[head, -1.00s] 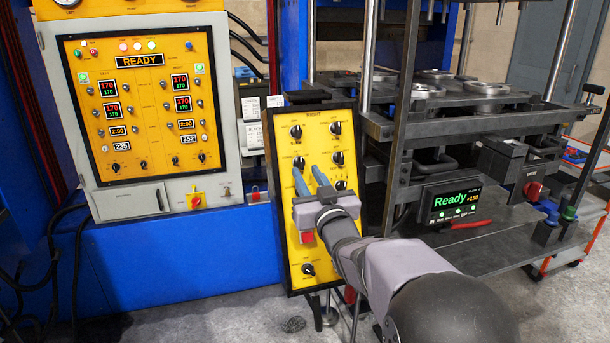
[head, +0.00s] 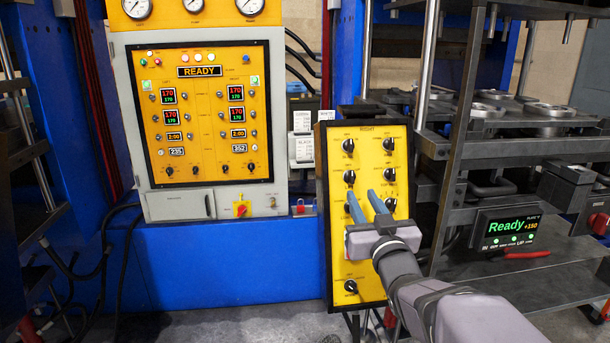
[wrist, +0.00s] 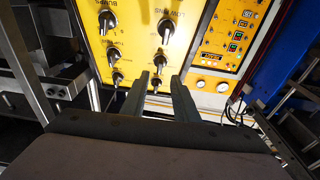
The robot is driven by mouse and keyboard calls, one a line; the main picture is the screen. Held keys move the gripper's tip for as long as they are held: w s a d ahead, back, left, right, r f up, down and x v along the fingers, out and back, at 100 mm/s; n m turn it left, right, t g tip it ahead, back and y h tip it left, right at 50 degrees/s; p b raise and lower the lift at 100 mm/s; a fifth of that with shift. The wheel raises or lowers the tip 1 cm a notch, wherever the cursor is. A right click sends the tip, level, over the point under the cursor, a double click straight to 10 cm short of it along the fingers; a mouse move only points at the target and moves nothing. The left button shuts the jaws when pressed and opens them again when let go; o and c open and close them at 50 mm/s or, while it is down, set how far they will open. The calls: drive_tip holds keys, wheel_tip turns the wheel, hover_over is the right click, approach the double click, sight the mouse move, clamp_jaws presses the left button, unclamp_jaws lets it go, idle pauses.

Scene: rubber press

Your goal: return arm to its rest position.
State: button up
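My gripper (head: 367,208) is in front of the yellow control panel marked RIGHT (head: 366,262) in the head view. Its two blue-grey fingers are parallel with a gap between them, and nothing shows in the gap. In the wrist view the fingers (wrist: 162,92) also stand apart, pointing toward the panel's black knobs (wrist: 166,32). I cannot tell whether a fingertip touches the panel. My gripper and arm hide part of the panel's lower half.
A yellow READY console (head: 201,115) stands on the left above a blue base (head: 220,262). The press frame (head: 452,150) with plates and a small green Ready display (head: 510,227) is on the right. Cables hang at the lower left.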

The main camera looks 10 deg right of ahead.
drive_tip(key=s+d+f+m+g+h, duration=0.15)
drive_tip(key=s+f+g, duration=0.4)
drive_tip(key=f, duration=0.65)
drive_tip(key=s+d+f+g+h, duration=0.1)
drive_tip(key=s+d+f+g, duration=0.4)
drive_tip(key=f, duration=0.6)
drive_tip(key=s+a+f+g+y+p, duration=0.1)
drive_tip(key=s+a+f+g, duration=0.25)
drive_tip(key=s, duration=0.35)
drive_tip(key=s+a+f+g+y, duration=0.1)
drive_tip(key=s+a+f+g, duration=0.25)
drive_tip(key=s, duration=0.25)
drive_tip(key=s+a+r+n+g+p, duration=0.1)
drive_tip(key=s+a+r+g+p, duration=0.1)
drive_tip(key=s+a+p, duration=0.3)
drive_tip(key=s+a+r, duration=0.1)
drive_tip(key=s, duration=0.1)
drive_tip(key=shift+s+a, duration=0.15)
drive_tip(key=shift+s, duration=0.25)
drive_tip(key=shift+y, duration=0.25)
